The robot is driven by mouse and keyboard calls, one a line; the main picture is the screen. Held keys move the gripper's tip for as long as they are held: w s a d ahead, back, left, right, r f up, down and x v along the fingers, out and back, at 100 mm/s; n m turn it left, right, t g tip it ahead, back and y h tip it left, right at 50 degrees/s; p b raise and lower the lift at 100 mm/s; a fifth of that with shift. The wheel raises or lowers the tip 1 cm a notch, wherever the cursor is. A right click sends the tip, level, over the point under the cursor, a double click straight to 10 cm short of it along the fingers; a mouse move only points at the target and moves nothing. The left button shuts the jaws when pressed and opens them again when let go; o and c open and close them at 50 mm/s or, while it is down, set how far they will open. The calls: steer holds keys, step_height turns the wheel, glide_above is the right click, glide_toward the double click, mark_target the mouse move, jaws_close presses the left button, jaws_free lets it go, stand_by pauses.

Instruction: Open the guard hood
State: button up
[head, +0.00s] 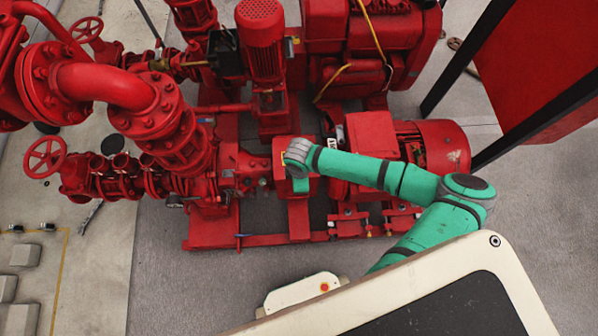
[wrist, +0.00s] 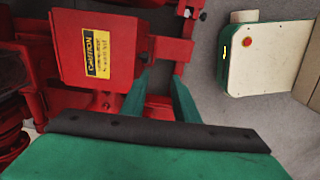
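The guard hood (wrist: 82,55) is a red box with a yellow and black caution label (wrist: 96,53), at the upper left of the wrist view. It looks closed, though its hinge is not visible. In the head view the hood (head: 281,150) is partly hidden behind the end of my green arm. My gripper (wrist: 161,77) has two green fingers spread apart with nothing held between them. Its fingertips are just right of the hood's lower right corner, below a red bar (wrist: 172,47) beside the hood; contact cannot be told. In the head view my gripper (head: 301,186) shows only partly.
Red pipes and flanges (head: 175,130) crowd the left side. A red motor (head: 432,145) stands to the right, and an upright red motor (head: 262,50) stands behind the hood. A red panel (head: 540,60) is at the far right. Grey floor (head: 240,280) is clear in front.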

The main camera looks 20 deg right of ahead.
steer(key=shift+a+f, duration=0.1)
steer(key=shift+f, duration=0.05)
jaws_close()
steer(key=shift+s, duration=0.1)
stand_by(0.3)
stand_by(0.9)
jaws_free()
step_height(320, 180, up, 11)
stand_by(0.5)
